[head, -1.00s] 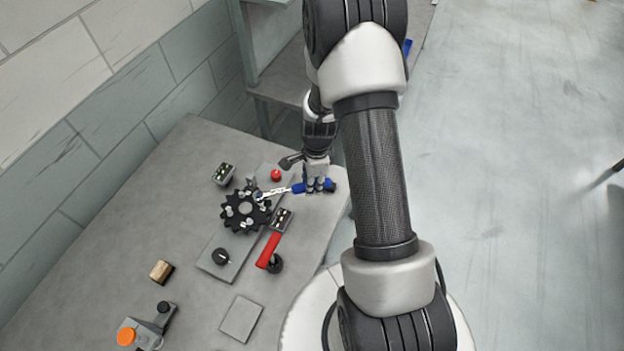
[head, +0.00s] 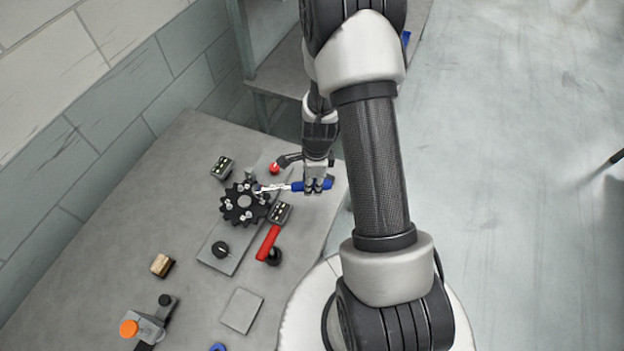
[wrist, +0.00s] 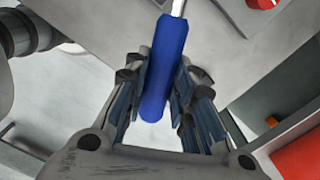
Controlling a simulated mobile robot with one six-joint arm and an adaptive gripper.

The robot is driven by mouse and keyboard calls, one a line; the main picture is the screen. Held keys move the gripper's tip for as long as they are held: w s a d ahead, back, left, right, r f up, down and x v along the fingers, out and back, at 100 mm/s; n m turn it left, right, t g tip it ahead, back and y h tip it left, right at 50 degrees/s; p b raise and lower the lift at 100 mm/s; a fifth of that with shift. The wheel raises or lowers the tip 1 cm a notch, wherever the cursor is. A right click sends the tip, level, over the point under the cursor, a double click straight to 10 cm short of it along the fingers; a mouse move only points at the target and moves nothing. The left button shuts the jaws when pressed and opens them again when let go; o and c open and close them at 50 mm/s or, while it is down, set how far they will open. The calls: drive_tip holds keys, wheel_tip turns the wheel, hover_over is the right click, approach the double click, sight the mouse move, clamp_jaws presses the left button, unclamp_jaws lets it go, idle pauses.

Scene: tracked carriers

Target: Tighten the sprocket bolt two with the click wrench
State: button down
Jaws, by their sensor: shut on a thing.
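The black toothed sprocket (head: 243,203) with several bolts lies on a grey fixture plate (head: 222,262) on the table. My gripper (head: 315,185) is shut on the blue handle of the click wrench (head: 297,187), to the right of the sprocket. The handle also shows between the fingers in the wrist view (wrist: 165,72). The wrench's silver shaft points left, and its head is at the sprocket's upper right bolt. I cannot tell whether the head is seated on that bolt, or which bolt is number two.
A red-handled clamp (head: 268,243), a red ball knob (head: 274,169) and two small blocks with studs (head: 222,167) stand close around the sprocket. A wooden block (head: 162,265), a flat grey square (head: 241,310) and an orange-knobbed device (head: 129,329) lie nearer. The table's left part is clear.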

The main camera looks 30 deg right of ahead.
drive_tip(key=shift+s+a+m, duration=0.35)
drive_tip(key=shift+s+m, duration=0.25)
drive_tip(key=shift+s, duration=0.05)
drive_tip(key=shift+s+a+m, duration=0.45)
drive_tip(key=shift+s+m, duration=0.15)
drive_tip(key=shift+s, duration=0.05)
drive_tip(key=shift+a, duration=0.1)
drive_tip(key=shift+s+a+m, duration=0.35)
drive_tip(key=shift+s+m, duration=0.15)
drive_tip(key=shift+w, duration=0.1)
